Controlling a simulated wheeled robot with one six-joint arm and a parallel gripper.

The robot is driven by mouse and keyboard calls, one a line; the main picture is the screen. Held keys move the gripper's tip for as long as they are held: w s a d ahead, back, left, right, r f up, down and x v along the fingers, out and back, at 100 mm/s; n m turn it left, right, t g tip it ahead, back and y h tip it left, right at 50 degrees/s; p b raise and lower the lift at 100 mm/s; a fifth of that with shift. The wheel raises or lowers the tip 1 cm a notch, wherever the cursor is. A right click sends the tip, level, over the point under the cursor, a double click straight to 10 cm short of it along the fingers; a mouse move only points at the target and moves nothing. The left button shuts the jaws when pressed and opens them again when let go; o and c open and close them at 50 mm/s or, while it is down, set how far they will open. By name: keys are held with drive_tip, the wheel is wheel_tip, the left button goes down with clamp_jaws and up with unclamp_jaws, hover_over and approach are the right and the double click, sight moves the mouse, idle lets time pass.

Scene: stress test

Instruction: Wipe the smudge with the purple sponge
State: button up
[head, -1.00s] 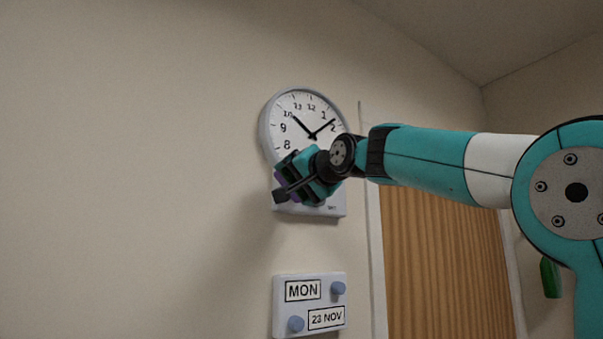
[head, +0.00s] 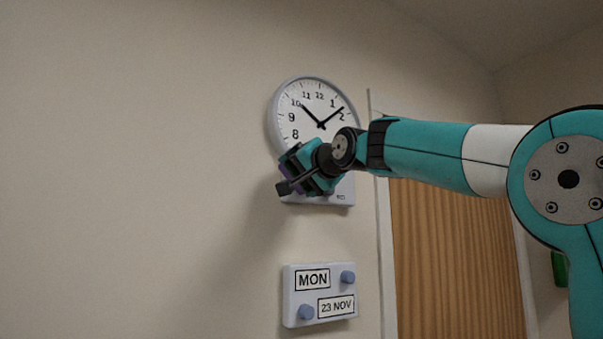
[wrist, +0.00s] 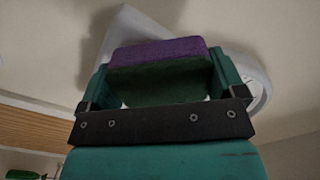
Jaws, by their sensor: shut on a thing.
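My gripper (head: 300,172) is shut on the purple sponge (wrist: 160,50), in front of the lower part of the wall clock (head: 318,98). In the wrist view the sponge sits between the two fingers, with a purple layer and a dark green layer. Only a small purple edge of it shows in the head view. The clock's rim shows behind the gripper in the wrist view (wrist: 256,72). I cannot tell whether the sponge touches anything.
A calendar box (head: 320,284) with two blue knobs, reading MON and 23 NOV, is on the wall below the clock. A wooden door (head: 450,260) is to the right. A green object (head: 558,268) shows at the far right. The wall at left is bare.

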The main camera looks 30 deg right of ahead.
drive_tip(key=shift+w+p, duration=0.35)
drive_tip(key=shift+w, duration=0.5)
drive_tip(key=shift+d, duration=1.9)
drive_tip(key=shift+f, duration=0.1)
drive_tip(key=shift+s+a, duration=0.1)
drive_tip(key=shift+a, duration=0.55)
drive_tip(key=shift+s+a+b, duration=0.1)
drive_tip(key=shift+a+b, duration=0.3)
drive_tip(key=shift+a, duration=0.85)
